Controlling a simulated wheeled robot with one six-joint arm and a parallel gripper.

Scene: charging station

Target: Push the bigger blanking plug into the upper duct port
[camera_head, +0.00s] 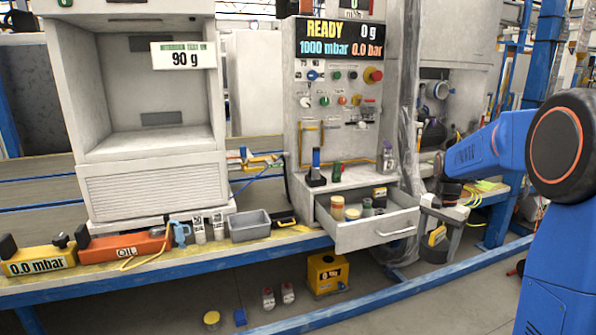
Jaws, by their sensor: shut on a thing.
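My blue arm reaches in from the right, and its dark wrist points down just right of the open drawer (378,234). My gripper (438,238) appears to be at its lower end, small and partly hidden by its own body. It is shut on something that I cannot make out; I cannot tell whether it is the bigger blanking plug. I cannot pick out the upper duct port or either plug with certainty. Several small caps and jars, among them a yellow-orange one (337,208), stand in the drawer.
The control panel (340,110) rises behind the drawer. The bench edge carries a grey bin (250,226), an orange unit (125,245) and a yellow gauge block (38,261). A yellow box (327,273) stands on the floor.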

